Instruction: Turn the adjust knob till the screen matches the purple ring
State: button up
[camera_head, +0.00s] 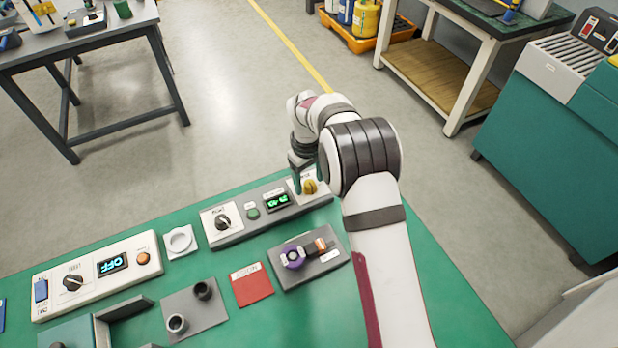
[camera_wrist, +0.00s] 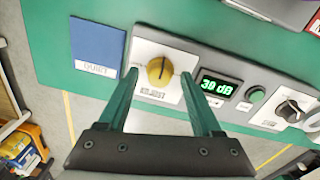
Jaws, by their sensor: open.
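The yellow adjust knob (camera_head: 310,187) sits on a white plate at the right end of a long grey panel. In the wrist view the knob (camera_wrist: 160,71) shows a dark line across its top. My gripper (camera_wrist: 158,74) is open, with one teal finger on each side of the knob; I cannot tell if they touch it. The small screen (camera_wrist: 221,87) beside the knob shows green digits that look like 30 or 38 dB; it is also in the head view (camera_head: 278,201). A purple ring (camera_head: 292,257) lies on a grey plate in front of the panel.
A green button (camera_wrist: 255,95) and a black knob (camera_head: 223,221) are on the same panel. A blue card marked QUIET (camera_wrist: 97,45) lies near the knob. Green table is bare at right.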

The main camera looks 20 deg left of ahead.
grip_shut()
jog(key=shift+m, duration=0.4)
jog(key=m, duration=0.3)
jog(key=shift+m, duration=0.4)
jog(key=m, duration=0.4)
jog(key=shift+w, duration=0.1)
dwell(0.3)
grip_release()
